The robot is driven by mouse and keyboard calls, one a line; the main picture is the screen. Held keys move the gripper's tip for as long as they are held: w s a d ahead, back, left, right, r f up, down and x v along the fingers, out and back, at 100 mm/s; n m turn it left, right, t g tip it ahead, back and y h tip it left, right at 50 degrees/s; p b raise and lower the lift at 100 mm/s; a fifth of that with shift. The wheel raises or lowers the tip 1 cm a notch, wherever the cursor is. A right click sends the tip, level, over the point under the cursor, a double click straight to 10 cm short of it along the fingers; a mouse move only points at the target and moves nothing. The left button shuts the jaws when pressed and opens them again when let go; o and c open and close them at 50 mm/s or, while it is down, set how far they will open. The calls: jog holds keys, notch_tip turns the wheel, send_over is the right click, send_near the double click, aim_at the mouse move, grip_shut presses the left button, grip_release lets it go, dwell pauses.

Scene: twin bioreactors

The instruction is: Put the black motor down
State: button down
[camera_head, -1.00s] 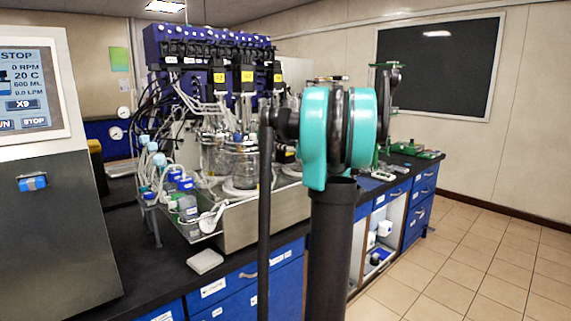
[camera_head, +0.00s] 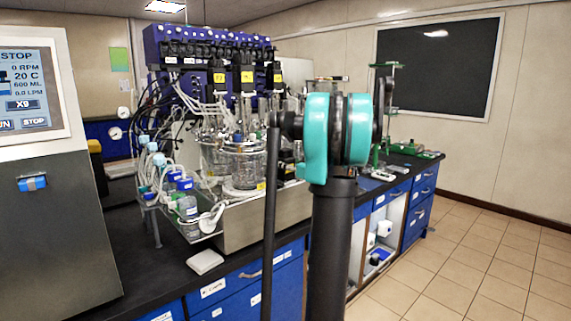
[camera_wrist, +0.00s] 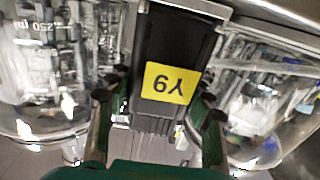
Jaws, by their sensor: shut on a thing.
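The black motor (camera_wrist: 174,50) fills the middle of the wrist view. In the head view my arm hides the gripper and the held motor. I cannot tell whether the motor's lower end touches anything.
Black motors with yellow labels (camera_head: 247,78) stand above glass vessels (camera_head: 243,165) in front of the blue bioreactor rack (camera_head: 170,50). Tubes and small bottles crowd the left. A control screen (camera_head: 30,85) stands at far left. Floor (camera_head: 490,260) at right is clear.

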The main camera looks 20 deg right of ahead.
jog(key=shift+f, duration=0.1)
jog(key=c, duration=0.6)
grip_release()
jog(key=shift+c, duration=0.2)
